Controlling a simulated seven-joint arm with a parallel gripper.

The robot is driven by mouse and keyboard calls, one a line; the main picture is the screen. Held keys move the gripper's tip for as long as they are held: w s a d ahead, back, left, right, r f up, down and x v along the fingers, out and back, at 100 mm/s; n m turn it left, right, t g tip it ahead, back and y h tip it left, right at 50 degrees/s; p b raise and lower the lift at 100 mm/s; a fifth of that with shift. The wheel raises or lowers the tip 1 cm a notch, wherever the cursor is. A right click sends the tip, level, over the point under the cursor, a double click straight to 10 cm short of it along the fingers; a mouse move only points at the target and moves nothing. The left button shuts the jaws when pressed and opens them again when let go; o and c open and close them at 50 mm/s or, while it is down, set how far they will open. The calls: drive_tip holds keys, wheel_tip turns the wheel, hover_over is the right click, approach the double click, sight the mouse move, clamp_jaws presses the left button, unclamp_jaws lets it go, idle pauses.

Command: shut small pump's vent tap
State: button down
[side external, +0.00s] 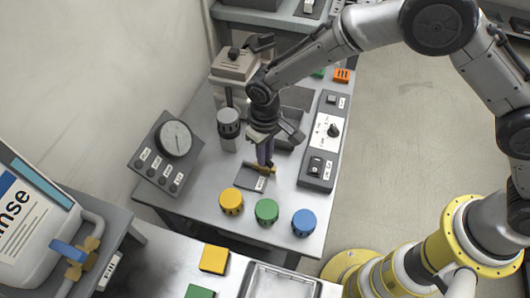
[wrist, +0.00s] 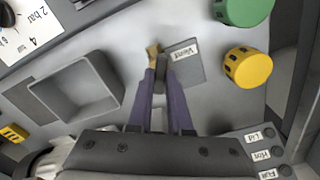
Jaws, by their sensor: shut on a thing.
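The vent tap is a small brass fitting (side external: 272,170) low on the grey bench, beside a dark grey plate labelled "Vent" (side external: 251,184). In the wrist view, the brass part (wrist: 153,50) shows just beyond the fingertips, with the "Vent" plate (wrist: 186,68) to its right. My gripper (side external: 265,166) points down at the tap, its purple fingers closed on it. In the wrist view, the fingers (wrist: 161,72) sit either side of a narrow dark grey piece; they hide much of the tap, and its handle angle cannot be told.
Yellow (side external: 231,201), green (side external: 267,211) and blue (side external: 304,223) knobs stand along the bench's front. A gauge panel (side external: 165,152) is left, a switch panel (side external: 323,140) right. A grey cylinder (side external: 229,123) stands close behind my gripper. An open tray (wrist: 76,88) shows in the wrist view.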

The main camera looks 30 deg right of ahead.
drive_tip(key=m, duration=0.6)
drive_tip(key=shift+r+m, duration=0.1)
drive_tip(key=shift+m, duration=0.2)
drive_tip(key=m, duration=0.6)
idle(0.4)
drive_tip(key=c, duration=0.8)
unclamp_jaws()
drive_tip(key=shift+c, duration=0.2)
wheel_tip(320, 180, up, 14)
